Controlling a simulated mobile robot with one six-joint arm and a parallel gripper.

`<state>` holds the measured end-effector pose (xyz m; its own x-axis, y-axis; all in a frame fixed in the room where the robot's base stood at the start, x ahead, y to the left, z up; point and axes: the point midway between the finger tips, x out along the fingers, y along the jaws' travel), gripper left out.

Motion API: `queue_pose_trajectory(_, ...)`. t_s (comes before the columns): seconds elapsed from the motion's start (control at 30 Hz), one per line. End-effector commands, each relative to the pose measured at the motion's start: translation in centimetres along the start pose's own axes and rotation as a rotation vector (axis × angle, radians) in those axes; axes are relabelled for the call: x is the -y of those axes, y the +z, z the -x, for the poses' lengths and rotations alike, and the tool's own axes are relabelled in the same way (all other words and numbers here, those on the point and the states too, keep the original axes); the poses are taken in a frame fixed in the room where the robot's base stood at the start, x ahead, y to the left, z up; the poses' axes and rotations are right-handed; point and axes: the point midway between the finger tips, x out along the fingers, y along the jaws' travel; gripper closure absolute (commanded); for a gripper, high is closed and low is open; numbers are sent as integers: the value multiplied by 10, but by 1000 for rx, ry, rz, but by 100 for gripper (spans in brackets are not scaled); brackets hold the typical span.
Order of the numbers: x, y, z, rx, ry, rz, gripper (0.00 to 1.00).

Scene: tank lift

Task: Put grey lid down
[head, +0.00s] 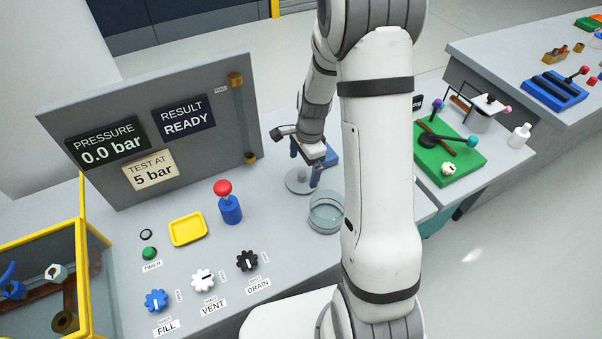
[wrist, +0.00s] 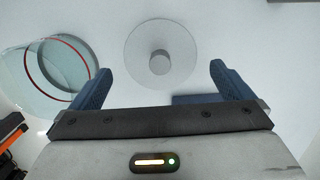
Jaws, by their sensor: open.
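The grey lid (head: 297,186) is a flat round disc lying on the grey bench, apart from the glass tank. In the wrist view the lid (wrist: 137,42) lies flat with its round knob (wrist: 160,63) upward. My gripper (head: 308,178) is open and empty above the lid, pointing down. In the wrist view my gripper (wrist: 160,70) has its two blue fingers spread on either side of the knob, not touching it. The clear glass tank (head: 325,222) stands open beside the lid; the wrist view shows the tank (wrist: 80,92) with a red ring, at the left.
A panel (head: 200,158) reads 0.0 bar and READY. A red-topped blue plunger (head: 230,208), a yellow tray (head: 188,230) and valve knobs (head: 203,279) stand left of the tank. A green board (head: 455,170) lies right of my arm, which hides some bench.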

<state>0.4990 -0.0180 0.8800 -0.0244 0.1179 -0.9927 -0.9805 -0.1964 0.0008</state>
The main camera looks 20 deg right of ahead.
Motion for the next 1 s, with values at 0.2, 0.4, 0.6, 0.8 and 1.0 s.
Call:
queue_pose_trajectory(0.2,1,0,48,-2,-5,0,0)
queue_pose_trajectory(0.4,0,0,73,-1,-2,0,0)
queue_pose_trajectory(0.6,-10,7,97,-14,-18,89,0)
queue_pose_trajectory(0.8,-53,31,146,-75,-68,431,0)
queue_pose_trajectory(1.0,-111,54,184,-165,-99,827,0)
